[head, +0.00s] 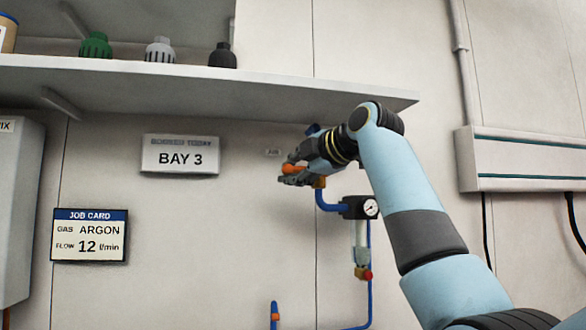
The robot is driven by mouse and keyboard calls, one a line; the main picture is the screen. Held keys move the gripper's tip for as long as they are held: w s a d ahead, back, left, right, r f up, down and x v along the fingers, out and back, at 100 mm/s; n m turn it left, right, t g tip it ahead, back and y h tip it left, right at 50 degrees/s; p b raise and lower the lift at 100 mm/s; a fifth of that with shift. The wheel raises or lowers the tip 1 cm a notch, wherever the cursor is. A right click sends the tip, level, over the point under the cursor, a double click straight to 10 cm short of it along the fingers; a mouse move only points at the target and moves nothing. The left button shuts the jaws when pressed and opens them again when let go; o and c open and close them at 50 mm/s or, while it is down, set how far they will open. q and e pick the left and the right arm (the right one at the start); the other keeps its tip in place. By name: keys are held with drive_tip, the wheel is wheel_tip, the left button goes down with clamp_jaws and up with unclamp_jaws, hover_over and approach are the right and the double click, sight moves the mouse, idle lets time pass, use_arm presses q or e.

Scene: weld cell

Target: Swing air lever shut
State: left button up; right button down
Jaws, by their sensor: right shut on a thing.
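The orange air lever (296,169) sits at the brass valve on top of the blue air pipe (327,203) on the wall. My right gripper (287,174) is shut on the lever, reaching in from the right below the shelf. The gripper fingers hide much of the lever and valve, so I cannot tell the lever's exact angle. My left gripper is not in view.
A regulator with a round gauge (370,208) and a clear bowl (361,242) hangs right below the valve. A BAY 3 sign (180,158) and job card (90,236) are at left.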

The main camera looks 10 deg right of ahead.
drive_tip(key=shift+f, duration=0.1)
drive_tip(key=c, duration=1.3)
unclamp_jaws()
drive_tip(key=shift+o, duration=0.2)
drive_tip(key=shift+s, duration=0.1)
drive_tip(key=v, duration=1.1)
drive_tip(key=shift+s+d, duration=0.2)
drive_tip(key=shift+s, duration=0.15)
